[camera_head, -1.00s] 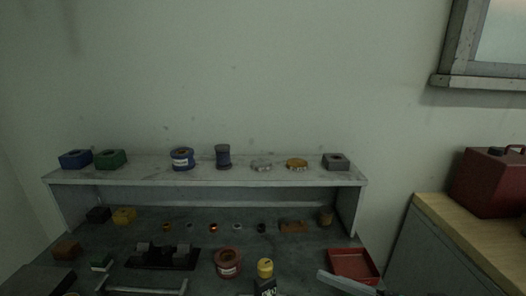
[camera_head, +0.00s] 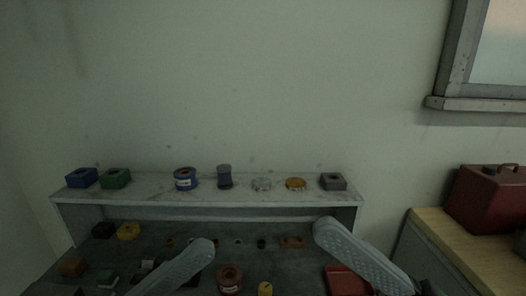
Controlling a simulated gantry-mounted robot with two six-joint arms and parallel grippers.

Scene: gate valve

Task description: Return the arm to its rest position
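My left arm (camera_head: 178,268) comes up from the bottom edge, over the left-middle of the bench. My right arm (camera_head: 358,258) comes in from the lower right, above the red tray (camera_head: 346,281), and covers part of it. Both show as pale grey links. The fingertips of either gripper cannot be made out, so nothing held by them can be seen. A reddish-brown round part (camera_head: 229,277) and a small yellow part (camera_head: 265,288) sit on the bench between the arms.
A raised shelf (camera_head: 215,212) carries blue, green, grey and amber parts. Black (camera_head: 103,230) and yellow (camera_head: 128,231) blocks and several small rings lie below it. The wall above is clear.

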